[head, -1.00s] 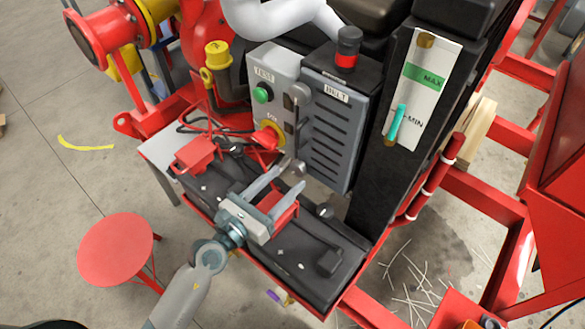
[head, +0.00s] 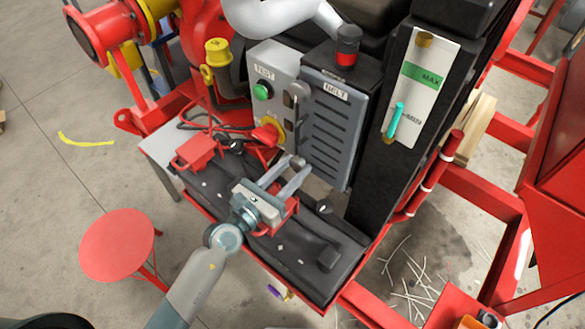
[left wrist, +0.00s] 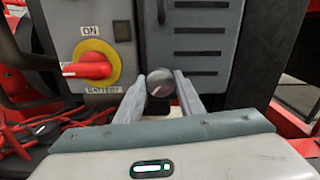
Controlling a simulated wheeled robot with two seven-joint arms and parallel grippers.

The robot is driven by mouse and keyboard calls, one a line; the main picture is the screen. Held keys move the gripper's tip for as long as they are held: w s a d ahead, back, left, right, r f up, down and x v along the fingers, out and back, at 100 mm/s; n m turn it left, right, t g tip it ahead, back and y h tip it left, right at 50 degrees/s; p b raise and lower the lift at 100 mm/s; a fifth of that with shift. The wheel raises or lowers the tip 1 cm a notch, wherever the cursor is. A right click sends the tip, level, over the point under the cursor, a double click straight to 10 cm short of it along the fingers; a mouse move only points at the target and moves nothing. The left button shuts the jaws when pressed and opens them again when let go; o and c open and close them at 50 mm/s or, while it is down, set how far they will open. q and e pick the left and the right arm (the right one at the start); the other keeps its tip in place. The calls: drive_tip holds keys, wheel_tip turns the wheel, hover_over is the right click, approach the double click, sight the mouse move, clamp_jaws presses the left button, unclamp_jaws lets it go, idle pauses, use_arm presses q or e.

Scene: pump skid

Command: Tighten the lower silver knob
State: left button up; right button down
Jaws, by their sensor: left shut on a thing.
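The lower silver knob (head: 298,161) is on the front of the grey panel box, low beside the louvred belt cover. My left gripper (head: 293,166) reaches up to it from the front. In the left wrist view the knob (left wrist: 161,83) is a round, shiny grey disc between the two fingertips of my left gripper (left wrist: 160,88). The fingers are shut on its two sides, and its face shows between them. The back of the knob is hidden. My right gripper is not in view.
The red and yellow battery switch (left wrist: 90,65) is close left of the fingers. The louvred belt cover (head: 330,125) stands to the right. A black battery (head: 300,262) lies below the arm, with a red clamp (head: 196,151) and cables nearby. A red stool (head: 117,245) stands left.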

use_arm(q)
drive_tip(key=shift+r+n+p, duration=0.15)
drive_tip(key=shift+n+p, duration=0.8)
drive_tip(key=shift+n, duration=0.25)
drive_tip(key=shift+a+n+p, duration=0.1)
drive_tip(key=shift+n+p, duration=0.8)
drive_tip(key=shift+n, duration=0.8)
drive_tip(key=o, duration=1.1)
drive_tip(key=shift+c, duration=0.2)
